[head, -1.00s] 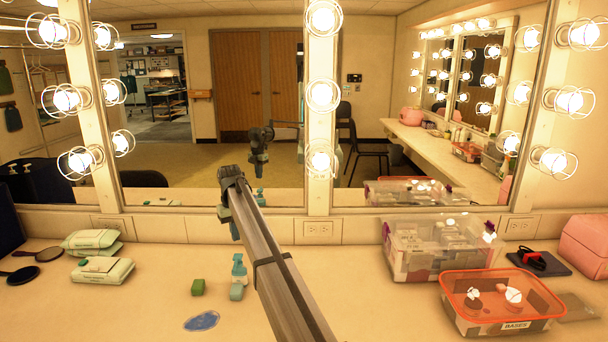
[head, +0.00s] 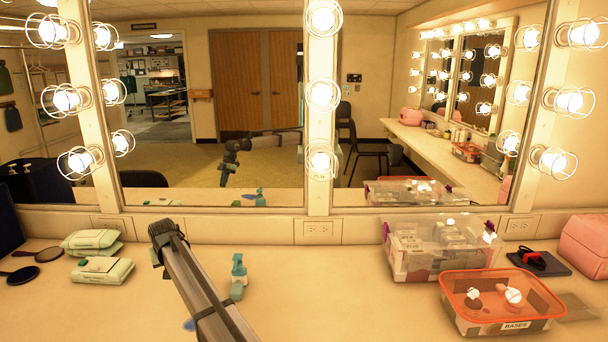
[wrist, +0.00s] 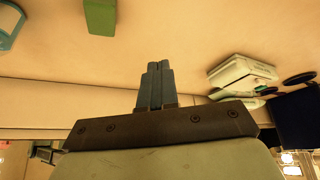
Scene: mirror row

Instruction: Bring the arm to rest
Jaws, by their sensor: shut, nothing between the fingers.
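My arm reaches up from the bottom of the head view over the counter. Its end, my gripper (head: 157,262), hangs above the counter between the wipe packs and the teal pump bottle. In the wrist view my gripper (wrist: 155,70) shows two grey fingers pressed together with nothing between them. The fingers point down toward bare counter and touch no object. The mirror shows a reflection of my arm (head: 232,148).
A green block (wrist: 100,16) is in the wrist view, hidden by my arm in the head view. A clear bin (head: 412,262) and orange-rimmed tub (head: 470,318) stand right.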

